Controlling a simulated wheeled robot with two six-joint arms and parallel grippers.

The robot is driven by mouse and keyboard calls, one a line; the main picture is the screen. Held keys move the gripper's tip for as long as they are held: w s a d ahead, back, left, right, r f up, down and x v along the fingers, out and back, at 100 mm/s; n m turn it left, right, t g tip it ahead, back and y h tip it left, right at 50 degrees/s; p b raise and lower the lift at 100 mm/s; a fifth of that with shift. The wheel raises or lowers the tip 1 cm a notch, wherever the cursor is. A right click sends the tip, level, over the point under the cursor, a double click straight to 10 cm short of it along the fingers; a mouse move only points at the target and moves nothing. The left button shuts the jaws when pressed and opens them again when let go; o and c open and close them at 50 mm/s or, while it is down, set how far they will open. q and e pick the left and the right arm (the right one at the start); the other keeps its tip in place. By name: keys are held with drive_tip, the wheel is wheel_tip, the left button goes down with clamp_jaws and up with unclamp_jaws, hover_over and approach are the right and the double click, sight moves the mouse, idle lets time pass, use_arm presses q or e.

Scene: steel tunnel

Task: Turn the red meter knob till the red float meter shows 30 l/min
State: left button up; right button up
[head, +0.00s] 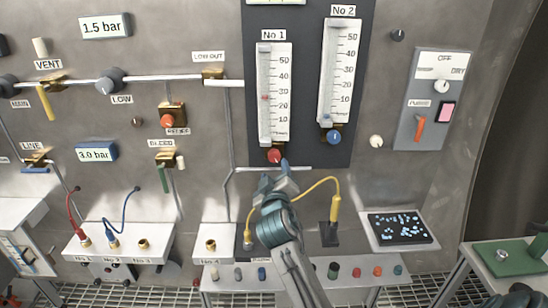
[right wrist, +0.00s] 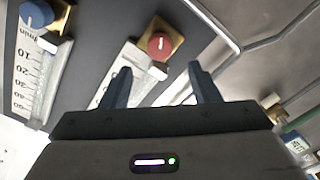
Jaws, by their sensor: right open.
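The red meter knob (head: 275,156) sits under the float meter No 1 (head: 265,132) on the dark panel. The meter's red float (head: 265,98) stands between the 20 and 30 marks, at roughly 25. My right gripper (head: 276,181) is just below the knob in the head view, open and apparently apart from it. In the right wrist view, the red knob (right wrist: 160,46) with a pale mark shows beyond the open fingers (right wrist: 161,82), between their lines, with nothing held. My left gripper is not in view.
Meter No 2 with its blue knob (head: 334,136) is close on the right. A pale pipe (head: 300,168) runs just under the knob. A yellow cable (head: 318,183) arcs beside my right arm. A bench with coloured knobs (head: 357,272) lies below.

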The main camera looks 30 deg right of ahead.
sight(274, 158)
drive_tip(key=p+x, duration=0.1)
drive_tip(key=x, duration=0.6)
drive_tip(key=shift+p, duration=0.4)
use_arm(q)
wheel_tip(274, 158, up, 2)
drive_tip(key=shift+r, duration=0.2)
